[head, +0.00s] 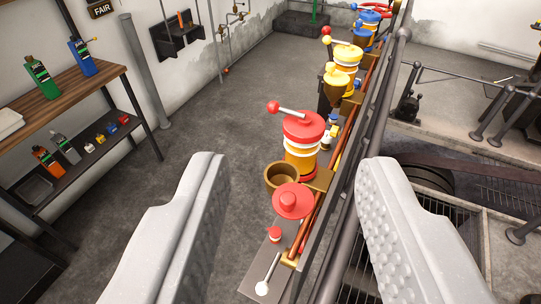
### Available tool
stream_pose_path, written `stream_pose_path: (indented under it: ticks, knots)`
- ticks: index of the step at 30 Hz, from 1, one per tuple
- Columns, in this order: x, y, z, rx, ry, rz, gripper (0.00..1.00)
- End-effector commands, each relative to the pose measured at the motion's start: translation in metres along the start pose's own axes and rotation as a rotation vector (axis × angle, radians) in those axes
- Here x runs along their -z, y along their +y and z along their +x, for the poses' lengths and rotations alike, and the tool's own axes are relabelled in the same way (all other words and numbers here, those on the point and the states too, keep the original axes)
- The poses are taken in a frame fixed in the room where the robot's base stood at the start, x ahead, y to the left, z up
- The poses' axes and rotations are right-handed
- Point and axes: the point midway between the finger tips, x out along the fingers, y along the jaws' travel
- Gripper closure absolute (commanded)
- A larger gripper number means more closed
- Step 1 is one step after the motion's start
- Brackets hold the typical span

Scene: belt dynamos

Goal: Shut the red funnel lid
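The red funnel lid (291,201), a round disc with a raised knob, is swung open on the near side of its brown funnel (281,177). The funnel's mouth is uncovered and its dark inside shows. Both are beside the red-topped dynamo (303,140), which has a yellow and white banded body and a crank with a red ball. My gripper (290,158) is open and empty. Its two grey padded fingers stand wide apart, left and right of the lid in the picture. The lid's hinge is not clear to see.
Yellow (345,62) and blue (368,22) dynamos stand farther along the bench. A small red knob (274,235) and a white-knobbed lever (263,288) are at its near end. A grey railing (366,130) runs along the right. Shelves (75,90) with bottles are left; floor between is clear.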

Motion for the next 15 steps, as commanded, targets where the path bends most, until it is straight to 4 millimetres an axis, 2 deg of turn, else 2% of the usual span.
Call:
stream_pose_path:
  ticks: [11,15]
  knots:
    - [0.002,0.000,0.001,0.001,-0.004,-0.003,0.61]
    - [0.008,-0.002,0.011,0.008,-0.048,-0.030,0.61]
